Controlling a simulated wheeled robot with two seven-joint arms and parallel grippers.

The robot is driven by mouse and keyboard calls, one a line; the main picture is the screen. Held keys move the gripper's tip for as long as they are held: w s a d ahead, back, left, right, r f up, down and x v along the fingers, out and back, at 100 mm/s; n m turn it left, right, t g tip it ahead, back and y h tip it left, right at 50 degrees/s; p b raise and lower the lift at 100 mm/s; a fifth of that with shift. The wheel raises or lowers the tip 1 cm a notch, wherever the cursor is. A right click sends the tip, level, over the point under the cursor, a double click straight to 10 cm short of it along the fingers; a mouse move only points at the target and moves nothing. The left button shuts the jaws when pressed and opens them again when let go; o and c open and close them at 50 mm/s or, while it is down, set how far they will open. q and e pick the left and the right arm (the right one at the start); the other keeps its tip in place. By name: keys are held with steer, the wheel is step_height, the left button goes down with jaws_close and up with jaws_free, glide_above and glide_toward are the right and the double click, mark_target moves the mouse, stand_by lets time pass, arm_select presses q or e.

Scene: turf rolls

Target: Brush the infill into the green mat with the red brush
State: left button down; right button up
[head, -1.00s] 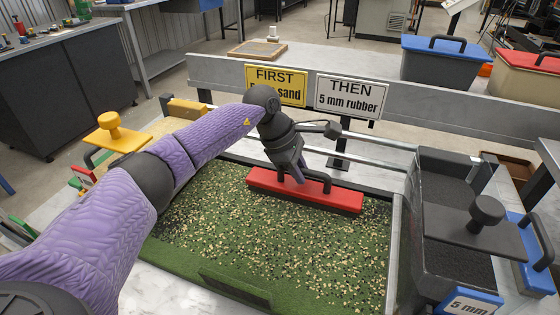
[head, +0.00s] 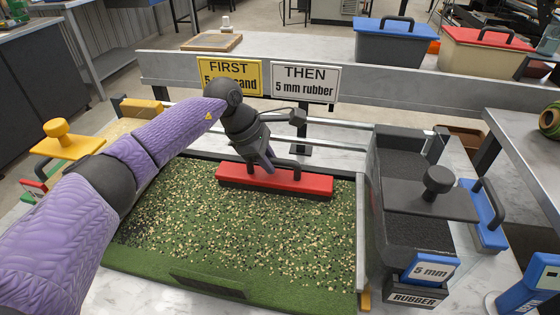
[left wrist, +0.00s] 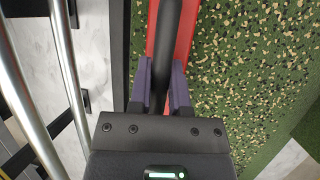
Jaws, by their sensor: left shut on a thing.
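The red brush (head: 315,186) is a long red block with a black handle, lying along the far side of the green mat (head: 140,250). My left gripper (head: 268,165) is shut on the brush's handle. In the left wrist view the fingers (left wrist: 162,95) grip the black handle, with the red brush (left wrist: 186,35) beneath. The infill (head: 240,225), tan and black grains, is scattered over the mat, thinner toward the near edge. Whether the brush touches the mat is hard to tell. My right gripper is not in view.
A yellow-handled hopper (head: 60,140) stands left. Metal rails (head: 335,142) and a board with two signs (head: 305,84) run behind the mat.

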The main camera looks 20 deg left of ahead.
mark_target(283, 160)
arm_select(q)
steer(key=d, duration=0.2)
steer(key=shift+w+d, duration=0.3)
steer(key=shift+d, duration=0.25)
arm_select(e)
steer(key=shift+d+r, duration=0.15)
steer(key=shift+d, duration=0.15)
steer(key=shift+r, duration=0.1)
arm_select(q)
step_height(283, 160, up, 7)
steer(key=p, duration=0.5)
steer(key=shift+w+r, duration=0.1)
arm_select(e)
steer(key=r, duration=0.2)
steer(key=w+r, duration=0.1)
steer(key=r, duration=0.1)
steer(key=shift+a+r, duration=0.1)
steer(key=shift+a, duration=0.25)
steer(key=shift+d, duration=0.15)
